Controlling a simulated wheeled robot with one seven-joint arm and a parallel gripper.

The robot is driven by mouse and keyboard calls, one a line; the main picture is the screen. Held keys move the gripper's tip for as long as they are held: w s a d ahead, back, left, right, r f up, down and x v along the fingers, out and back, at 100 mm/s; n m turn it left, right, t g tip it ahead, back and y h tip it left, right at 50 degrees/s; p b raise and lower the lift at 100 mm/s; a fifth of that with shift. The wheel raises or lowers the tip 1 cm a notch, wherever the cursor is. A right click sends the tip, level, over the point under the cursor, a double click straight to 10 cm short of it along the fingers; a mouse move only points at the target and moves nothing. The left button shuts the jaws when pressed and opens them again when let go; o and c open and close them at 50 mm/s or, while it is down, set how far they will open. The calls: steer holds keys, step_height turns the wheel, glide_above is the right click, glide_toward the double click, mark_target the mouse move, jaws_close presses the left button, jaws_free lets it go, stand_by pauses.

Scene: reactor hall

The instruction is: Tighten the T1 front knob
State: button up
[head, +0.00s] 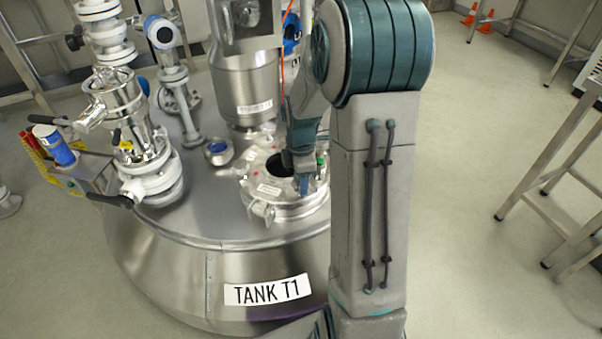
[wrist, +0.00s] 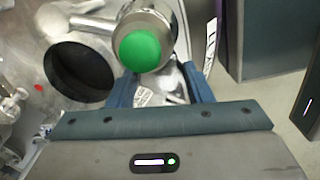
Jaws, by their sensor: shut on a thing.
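A metal knob with a green cap (wrist: 140,50) stands upright in the wrist view, close to the camera. My gripper (wrist: 160,82) has its two blue fingers either side of this knob's body and is shut on it; the knob hides part of the fingertips. In the head view, my gripper (head: 303,183) points down at the right side of the round hatch (head: 268,190) on top of tank T1 (head: 180,270). A green cap (head: 321,160) shows right beside it. The hatch's dark opening (wrist: 80,72) also shows in the wrist view. My arm covers the hatch's right edge.
Metal valves and pipework (head: 120,110) with a red-and-blue canister group (head: 53,145) stand on the left of the tank. A steel cylinder (head: 245,85) rises behind the hatch. A metal table frame (head: 560,150) stands at the right; the floor between it and my arm is clear.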

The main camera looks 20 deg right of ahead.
steer(key=m+p, duration=0.2)
steer(key=m, duration=0.3)
steer(key=shift+r, duration=0.1)
steer(key=shift+m, duration=0.3)
stand_by(0.4)
steer(key=o, duration=1)
step_height(320, 180, up, 14)
steer(key=p, duration=0.4)
